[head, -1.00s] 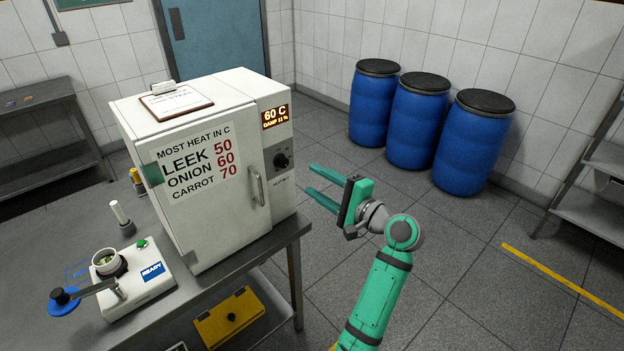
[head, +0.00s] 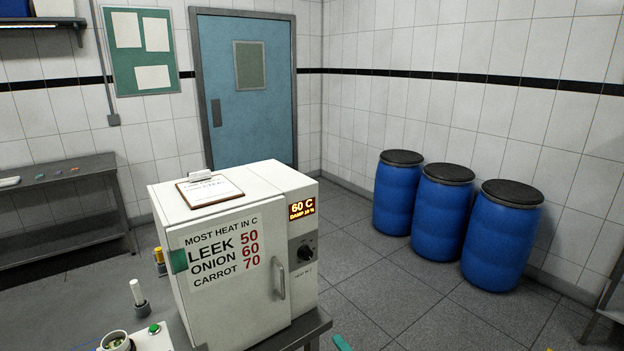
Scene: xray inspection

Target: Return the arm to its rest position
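Only a small green piece of my gripper (head: 342,343) shows, at the bottom edge of the head view, just right of the table corner. It looks like a fingertip. The rest of my gripper and arm is below the picture, so its opening and anything between the fingers are hidden. The white oven cabinet (head: 232,305) stands to the left of the fingertip with its door shut. Its display reads 60 C.
The cabinet stands on a grey table (head: 312,330); a white device with a green button (head: 154,328) is cut off at lower left. Three blue barrels (head: 397,195) line the right wall. A blue door (head: 247,120) is behind. The floor between cabinet and barrels is clear.

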